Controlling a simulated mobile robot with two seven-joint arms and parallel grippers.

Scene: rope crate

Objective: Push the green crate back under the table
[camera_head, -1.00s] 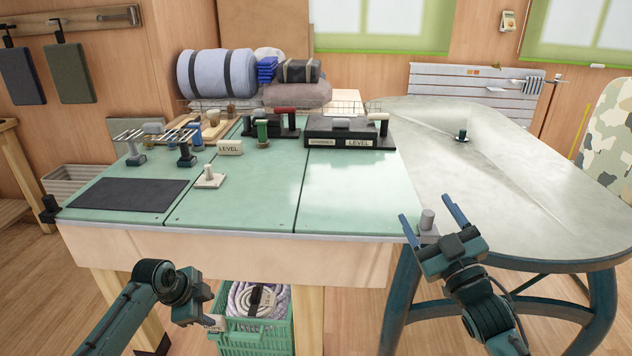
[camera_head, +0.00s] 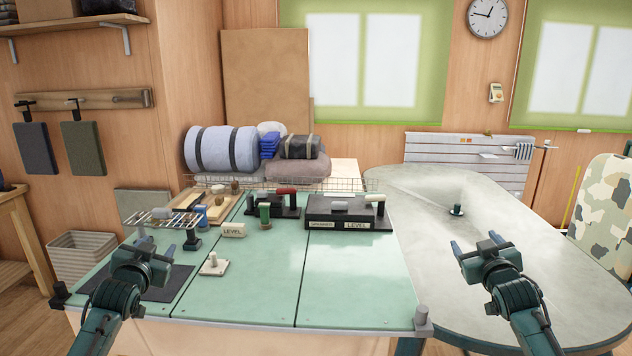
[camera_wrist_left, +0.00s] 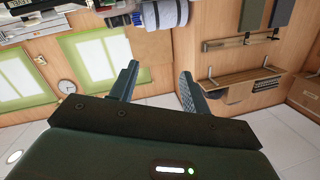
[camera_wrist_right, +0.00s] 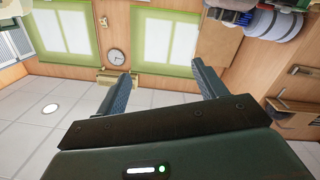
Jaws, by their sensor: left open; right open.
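The green crate is not in view in any frame now; the area under the table is below the head view. The table (camera_head: 345,275) has a green top in panels and stands in front of me. My left gripper (camera_head: 158,250) is raised over the table's left part, near the dark mat, open and empty. My right gripper (camera_head: 474,245) is raised in front of the grey table, open and empty. The open fingers of the left gripper also show in the left wrist view (camera_wrist_left: 158,85), and those of the right gripper in the right wrist view (camera_wrist_right: 160,85).
A grey rounded table (camera_head: 400,200) adjoins on the right. A wire rack (camera_head: 160,218), a white block (camera_head: 213,265) and a black stand (camera_head: 345,213) are on the green top. Rolled bedding (camera_head: 222,150) lies behind. A woven basket (camera_head: 85,258) stands at left.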

